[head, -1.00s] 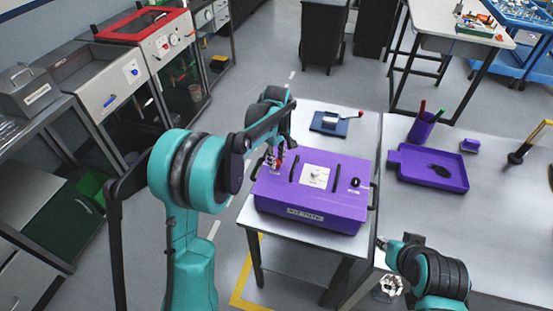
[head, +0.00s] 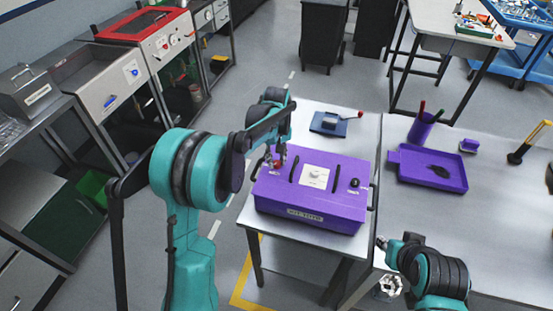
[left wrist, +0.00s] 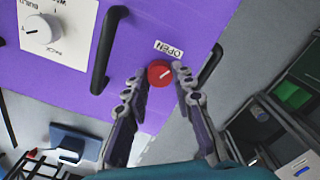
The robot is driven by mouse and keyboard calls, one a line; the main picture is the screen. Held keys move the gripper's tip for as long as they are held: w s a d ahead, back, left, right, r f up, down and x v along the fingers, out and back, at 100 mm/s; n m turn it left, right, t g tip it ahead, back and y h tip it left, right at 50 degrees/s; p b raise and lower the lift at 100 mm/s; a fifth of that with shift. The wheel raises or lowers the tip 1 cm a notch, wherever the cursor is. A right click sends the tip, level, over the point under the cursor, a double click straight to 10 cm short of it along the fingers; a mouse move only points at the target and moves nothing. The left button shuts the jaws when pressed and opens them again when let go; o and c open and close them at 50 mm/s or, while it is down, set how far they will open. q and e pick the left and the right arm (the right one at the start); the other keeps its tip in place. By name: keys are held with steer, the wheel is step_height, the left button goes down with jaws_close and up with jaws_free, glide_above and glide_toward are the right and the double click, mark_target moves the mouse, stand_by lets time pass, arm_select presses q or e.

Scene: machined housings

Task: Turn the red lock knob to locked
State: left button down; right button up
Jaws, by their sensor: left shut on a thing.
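The purple housing (head: 310,208) stands on a metal table. Its red lock knob (left wrist: 160,73) is at the left end of the top face, beside a label reading OPEN (left wrist: 168,49), which appears upside down in the left wrist view. The white mark on the knob points to the upper right there, roughly toward the label side. My left gripper (left wrist: 159,76) has one finger on each side of the knob and is shut on it. It also shows in the head view (head: 277,160), partly hiding the knob.
Black handles (left wrist: 105,50) flank a white dial (left wrist: 40,33) on the housing.

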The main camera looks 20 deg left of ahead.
mark_target(277, 163)
arm_select(q)
steer(key=m, duration=1.2)
steer(key=shift+d+p, duration=0.1)
steer(key=shift+p, duration=0.2)
steer(key=shift+m, duration=0.3)
steer(key=c, duration=1.3)
jaws_free()
steer(key=shift+o, duration=0.2)
step_height(277, 163, up, 12)
steer(key=shift+s, duration=0.1)
